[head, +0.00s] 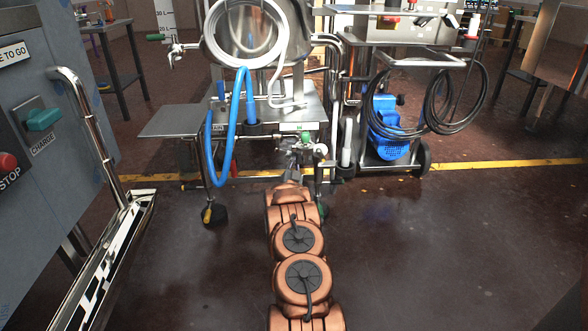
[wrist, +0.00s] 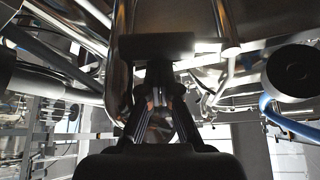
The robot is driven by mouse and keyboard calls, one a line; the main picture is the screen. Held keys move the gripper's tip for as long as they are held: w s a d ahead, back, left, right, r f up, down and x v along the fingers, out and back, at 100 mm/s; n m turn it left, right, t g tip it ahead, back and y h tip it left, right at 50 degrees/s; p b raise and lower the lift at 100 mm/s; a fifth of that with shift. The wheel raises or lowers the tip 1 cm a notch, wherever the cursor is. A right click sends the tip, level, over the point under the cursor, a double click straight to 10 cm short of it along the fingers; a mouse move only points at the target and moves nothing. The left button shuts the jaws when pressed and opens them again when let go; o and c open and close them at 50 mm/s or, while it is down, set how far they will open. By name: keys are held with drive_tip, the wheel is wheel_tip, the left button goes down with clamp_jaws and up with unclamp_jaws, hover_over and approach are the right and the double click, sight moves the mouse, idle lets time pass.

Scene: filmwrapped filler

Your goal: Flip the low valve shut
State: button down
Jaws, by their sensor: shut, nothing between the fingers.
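In the head view my arm reaches forward to the steel filling machine (head: 292,112), low on its front side. My gripper (head: 296,160) is at the end of the arm, close to small metal valve fittings (head: 304,140) below the machine's shelf. The valve's lever cannot be made out clearly there. In the wrist view my gripper (wrist: 160,92) is shut with nothing held. A dark bar (wrist: 150,47) lies across the view just beyond the fingertips; I cannot tell whether it is the valve handle or whether the fingers touch it.
A blue hose (head: 210,150) hangs left of the fittings. A blue pump on a wheeled cart (head: 390,135) with coiled black cable stands right. A grey cabinet (head: 45,190) with a steel rail fills the left side. The floor right of my arm is clear.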

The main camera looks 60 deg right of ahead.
drive_tip(key=shift+w+d+r, duration=0.1)
drive_tip(key=shift+d+r, duration=0.05)
drive_tip(key=shift+d, duration=0.1)
drive_tip(key=shift+m+g+p, duration=0.3)
drive_tip(key=shift+m, duration=0.1)
drive_tip(key=shift+a+m+g+p, duration=0.1)
drive_tip(key=shift+m+g+p, duration=0.45)
drive_tip(key=shift+m, duration=0.25)
